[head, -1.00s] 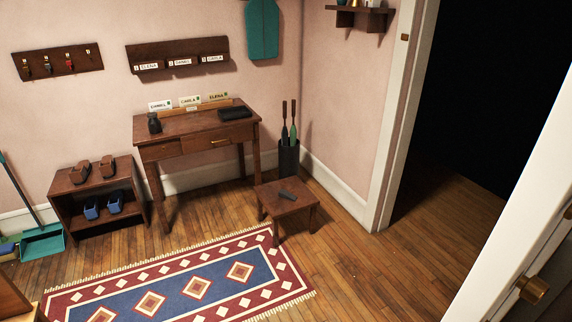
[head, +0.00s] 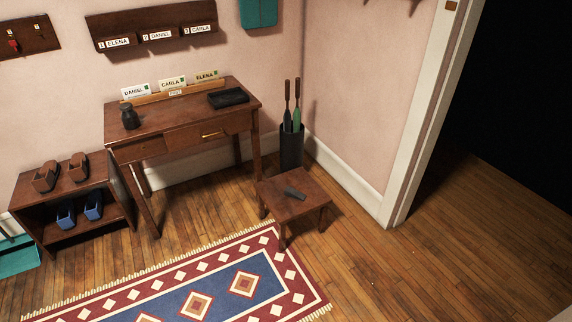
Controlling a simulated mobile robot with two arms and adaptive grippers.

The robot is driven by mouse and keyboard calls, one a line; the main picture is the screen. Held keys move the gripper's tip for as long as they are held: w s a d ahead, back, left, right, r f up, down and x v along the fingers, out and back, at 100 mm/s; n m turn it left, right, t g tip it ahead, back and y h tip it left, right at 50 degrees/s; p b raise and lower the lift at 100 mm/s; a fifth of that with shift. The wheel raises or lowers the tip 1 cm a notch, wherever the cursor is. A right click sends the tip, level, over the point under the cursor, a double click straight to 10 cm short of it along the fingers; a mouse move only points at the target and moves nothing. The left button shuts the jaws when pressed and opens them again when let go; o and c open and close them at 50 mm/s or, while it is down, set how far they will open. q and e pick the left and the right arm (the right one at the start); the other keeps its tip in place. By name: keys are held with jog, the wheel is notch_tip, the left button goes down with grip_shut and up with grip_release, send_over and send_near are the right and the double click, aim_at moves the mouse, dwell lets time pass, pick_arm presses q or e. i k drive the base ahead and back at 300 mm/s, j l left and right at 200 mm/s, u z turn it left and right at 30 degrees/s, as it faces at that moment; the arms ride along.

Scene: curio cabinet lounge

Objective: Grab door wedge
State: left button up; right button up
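A small dark grey object, which looks like the door wedge (head: 293,193), lies on top of a low brown wooden stool (head: 310,207). The stool stands on the wood floor, right of the writing desk and in front of a dark umbrella stand. Nothing covers the wedge. Neither of my grippers shows in the head view.
A desk (head: 165,112) with name cards, a dark jar (head: 130,117) and a black tray (head: 228,98) stands behind left. An umbrella stand (head: 291,147) is behind the stool. A shoe shelf (head: 75,196) is at left. A patterned rug (head: 300,279) lies in front. Floor at right is clear.

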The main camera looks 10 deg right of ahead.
aim_at(290, 191)
jog(key=i+l+z, duration=0.15)
jog(key=i+z, duration=0.65)
jog(key=i+j+z, duration=0.25)
jog(key=i+z, duration=0.15)
jog(key=i, duration=0.15)
jog(key=i+l+u, duration=0.2)
jog(key=i, duration=0.25)
jog(key=i+l+u, duration=0.2)
jog(key=i, duration=0.25)
